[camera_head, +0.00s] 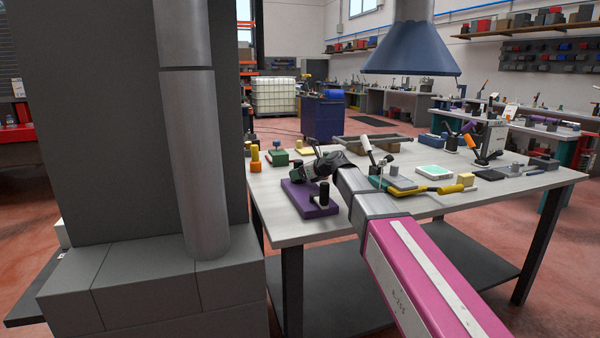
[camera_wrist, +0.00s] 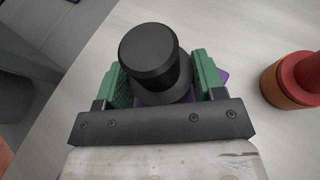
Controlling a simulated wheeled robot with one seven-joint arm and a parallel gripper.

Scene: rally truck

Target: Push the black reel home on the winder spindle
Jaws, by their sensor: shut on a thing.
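My gripper (camera_wrist: 158,85) is shut on the black reel (camera_wrist: 150,52), with a green finger on either side of it in the wrist view. The reel's round top faces the camera, and a wider black rim shows below it. A sliver of the purple base (camera_wrist: 223,74) shows beside the right finger. In the head view, my gripper (camera_head: 312,170) is low over the purple base (camera_head: 303,205) on the table. A short black cylinder (camera_head: 323,196) stands on that base; I cannot tell whether it is the reel. The spindle and the reel's seating are hidden.
An orange cylinder (camera_head: 255,155) stands left of the base; it also shows in the wrist view (camera_wrist: 292,80). A green box (camera_head: 277,158) lies behind the base. Tools and a yellow-handled piece (camera_head: 443,189) lie right of my arm. The table's (camera_head: 270,205) front-left corner is bare.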

